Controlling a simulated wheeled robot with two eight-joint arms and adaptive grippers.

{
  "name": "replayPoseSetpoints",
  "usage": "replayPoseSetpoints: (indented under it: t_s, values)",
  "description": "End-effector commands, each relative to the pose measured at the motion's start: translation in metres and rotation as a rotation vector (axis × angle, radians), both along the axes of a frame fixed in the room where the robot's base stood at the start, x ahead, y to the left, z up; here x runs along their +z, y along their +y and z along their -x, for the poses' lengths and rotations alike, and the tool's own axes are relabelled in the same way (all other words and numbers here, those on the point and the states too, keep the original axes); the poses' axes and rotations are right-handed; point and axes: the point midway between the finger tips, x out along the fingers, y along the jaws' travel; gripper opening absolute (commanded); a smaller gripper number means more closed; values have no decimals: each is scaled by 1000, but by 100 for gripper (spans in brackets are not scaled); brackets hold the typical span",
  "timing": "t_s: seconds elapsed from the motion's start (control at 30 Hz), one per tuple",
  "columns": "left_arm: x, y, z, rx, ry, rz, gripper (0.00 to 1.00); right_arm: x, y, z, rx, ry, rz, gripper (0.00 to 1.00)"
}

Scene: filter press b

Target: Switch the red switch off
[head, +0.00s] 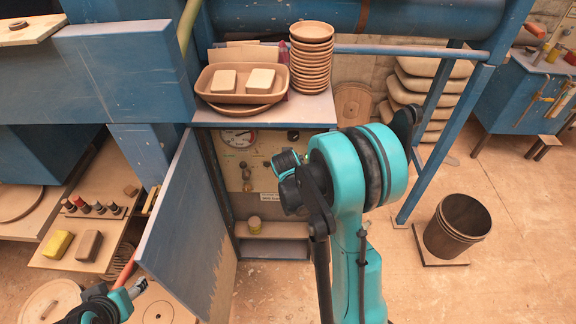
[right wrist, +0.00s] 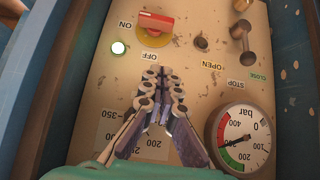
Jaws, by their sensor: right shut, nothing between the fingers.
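The red switch (right wrist: 156,23) sits on a round yellow plate on the panel in the right wrist view, where the panel's labels appear upside down. Its red handle lies roughly crosswise, with the ON label to its left and the OFF label just below it. My right gripper (right wrist: 166,72) is shut and empty, its fingertips close below the OFF label and apart from the switch in the picture. In the head view my right arm hides the switch and the right fingers. Part of my left gripper (head: 137,288) shows at lower left; its finger opening is unclear.
A green lamp (right wrist: 118,47) glows beside the switch. A pressure gauge (right wrist: 240,139) and a metal valve handle (right wrist: 242,34) are on the same panel. The open blue cabinet door (head: 187,230) stands left of the panel. A shelf above holds stacked bowls (head: 311,62).

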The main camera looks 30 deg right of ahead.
Motion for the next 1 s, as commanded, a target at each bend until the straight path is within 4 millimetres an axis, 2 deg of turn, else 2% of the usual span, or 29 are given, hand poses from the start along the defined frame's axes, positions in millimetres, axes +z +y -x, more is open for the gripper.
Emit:
replayPoseSetpoints:
  t_s: [0.17,0.5,0.7,1.0]
  values:
    - [-10,0,0,0,0,0,56,-21,-10,-16,0,0,0,0]
    - [-32,0,0,0,0,0,56,-72,-36,-59,-1,0,-1,0]
    - [-43,0,0,0,0,0,56,-100,-35,-58,1,0,-1,0]
    - [-45,0,0,0,0,0,56,-108,-35,-58,0,0,0,0]
